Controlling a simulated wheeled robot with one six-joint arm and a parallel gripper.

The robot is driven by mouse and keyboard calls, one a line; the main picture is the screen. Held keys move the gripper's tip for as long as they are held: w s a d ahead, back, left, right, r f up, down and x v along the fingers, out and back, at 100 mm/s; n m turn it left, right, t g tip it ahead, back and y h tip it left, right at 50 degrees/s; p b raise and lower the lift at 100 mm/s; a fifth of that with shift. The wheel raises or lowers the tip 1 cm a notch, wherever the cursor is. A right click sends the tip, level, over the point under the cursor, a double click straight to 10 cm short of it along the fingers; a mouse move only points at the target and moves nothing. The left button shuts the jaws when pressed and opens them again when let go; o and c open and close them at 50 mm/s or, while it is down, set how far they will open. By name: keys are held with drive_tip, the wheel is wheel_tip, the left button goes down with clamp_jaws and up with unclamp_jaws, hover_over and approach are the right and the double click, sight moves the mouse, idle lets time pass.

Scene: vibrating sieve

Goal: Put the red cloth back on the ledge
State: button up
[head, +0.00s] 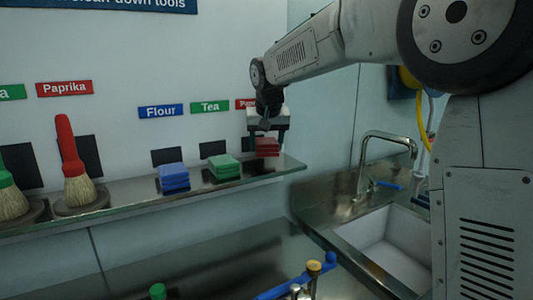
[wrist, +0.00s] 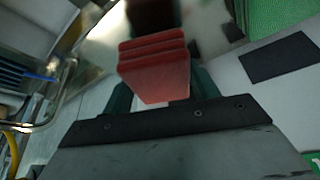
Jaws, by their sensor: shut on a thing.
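The red cloth (head: 267,145) is a folded stack at the right end of the metal ledge (head: 130,203) in the head view. My gripper (head: 268,132) comes down from above and is shut on it. In the wrist view the red cloth (wrist: 155,72) shows between the fingers of my gripper (wrist: 160,92), with its layers visible. The cloth is at or just above the ledge surface; I cannot tell if it touches. A sign above it, beginning with P, is partly hidden by my gripper.
A green cloth (head: 223,167) and a blue cloth (head: 173,177) lie on the ledge to the left, under Tea and Flour signs. A red-handled brush (head: 75,165) and a green one stand farther left. A sink (head: 385,240) with a tap (head: 375,145) is at right.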

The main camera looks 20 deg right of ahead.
sight(267, 153)
drive_tip(key=shift+f, duration=1.45)
drive_tip(key=shift+f, duration=0.1)
drive_tip(key=shift+f, duration=0.1)
drive_tip(key=o, duration=0.9)
drive_tip(key=shift+o, duration=0.2)
drive_tip(key=shift+s+r, duration=0.15)
drive_tip(key=shift+r, duration=0.4)
drive_tip(key=v, duration=1.1)
drive_tip(key=shift+r, duration=0.15)
